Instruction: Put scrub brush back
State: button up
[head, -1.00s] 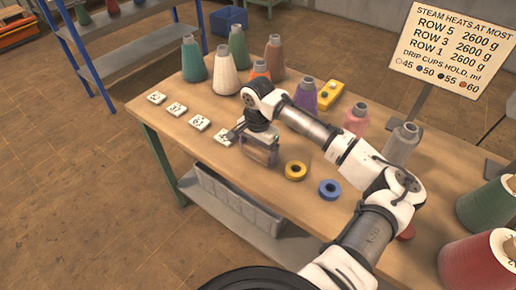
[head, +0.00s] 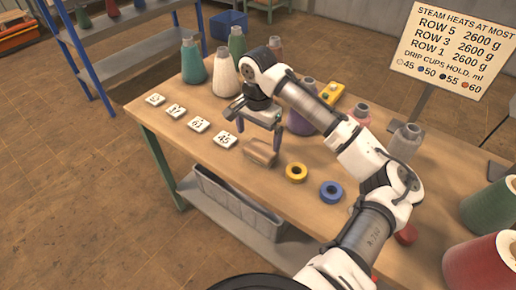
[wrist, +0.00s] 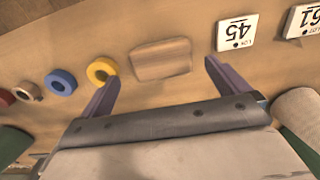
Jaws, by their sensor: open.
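The scrub brush appears as a brown wooden block (head: 260,152) lying on the workbench (head: 215,170), near its front edge and beside the white "45" card (head: 225,141). Its bristles are not visible. In the wrist view the block (wrist: 160,60) lies flat, ahead of the fingertips and between their lines. My gripper (head: 259,133) is open and empty, raised above and slightly behind the block. Both fingers (wrist: 161,73) show apart in the wrist view, with nothing between them.
A yellow ring (head: 296,172) and a blue ring (head: 331,191) lie right of the block. Several numbered cards lie to its left. Thread cones, including a teal one (head: 193,62) and a purple one (head: 300,120), stand behind.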

aim_at(258, 151)
jog(key=shift+r, duration=2.4)
